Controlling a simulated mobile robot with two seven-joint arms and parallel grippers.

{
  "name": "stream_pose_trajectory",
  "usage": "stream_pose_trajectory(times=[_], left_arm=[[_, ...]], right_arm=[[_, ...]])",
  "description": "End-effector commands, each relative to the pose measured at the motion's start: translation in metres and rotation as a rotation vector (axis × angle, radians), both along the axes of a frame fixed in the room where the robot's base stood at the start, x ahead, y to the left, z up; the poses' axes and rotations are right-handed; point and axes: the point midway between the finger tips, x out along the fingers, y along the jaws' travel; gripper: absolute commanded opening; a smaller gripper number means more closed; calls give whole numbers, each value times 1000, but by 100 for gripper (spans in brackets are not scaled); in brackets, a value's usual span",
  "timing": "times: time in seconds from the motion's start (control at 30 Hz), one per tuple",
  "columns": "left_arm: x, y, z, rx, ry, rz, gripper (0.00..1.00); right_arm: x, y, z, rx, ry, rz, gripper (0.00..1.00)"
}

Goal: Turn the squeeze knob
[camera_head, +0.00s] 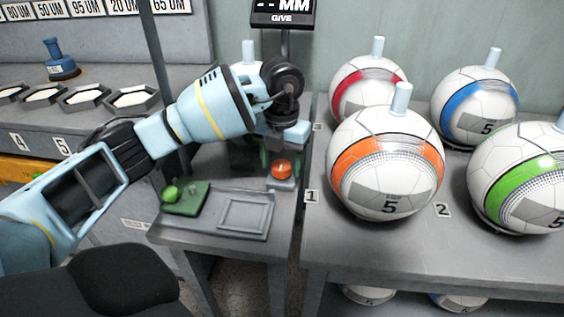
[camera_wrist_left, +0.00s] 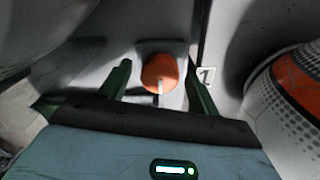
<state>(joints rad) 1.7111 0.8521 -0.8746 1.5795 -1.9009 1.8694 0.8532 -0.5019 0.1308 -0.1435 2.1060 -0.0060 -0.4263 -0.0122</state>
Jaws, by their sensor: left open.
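An orange round knob (camera_head: 281,170) sits on a small grey base at the back of the low grey bench. In the left wrist view the knob (camera_wrist_left: 158,70) has a pale mark on its front. My left gripper (camera_head: 279,153) is over it, pointing down, with its body partly hiding the area behind. In the left wrist view its green fingers (camera_wrist_left: 160,78) are open and spread, one on each side of the knob. I see a gap on both sides, but cannot tell the height of the fingertips over it. My right gripper is not in view.
A green plate with a light-green knob (camera_head: 170,193) and a grey recessed tray (camera_head: 244,214) lie in front. Several large balls, one with an orange band (camera_head: 386,163), stand close on the right table. A display (camera_head: 283,12) hangs behind.

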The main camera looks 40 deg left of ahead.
Motion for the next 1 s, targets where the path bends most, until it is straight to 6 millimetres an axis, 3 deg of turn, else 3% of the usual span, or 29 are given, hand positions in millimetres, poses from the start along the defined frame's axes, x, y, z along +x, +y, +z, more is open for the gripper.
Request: stream_pose_trajectory(times=[0.23, 0.57, 1.0], left_arm=[[0, 0, -1, 0, -1, 0, 62], [0, 0, 0, 0, 0, 0, 19], [0, 0, 2, 0, -2, -94, 18]], right_arm=[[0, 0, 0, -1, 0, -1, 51], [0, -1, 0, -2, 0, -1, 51], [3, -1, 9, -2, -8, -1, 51]])
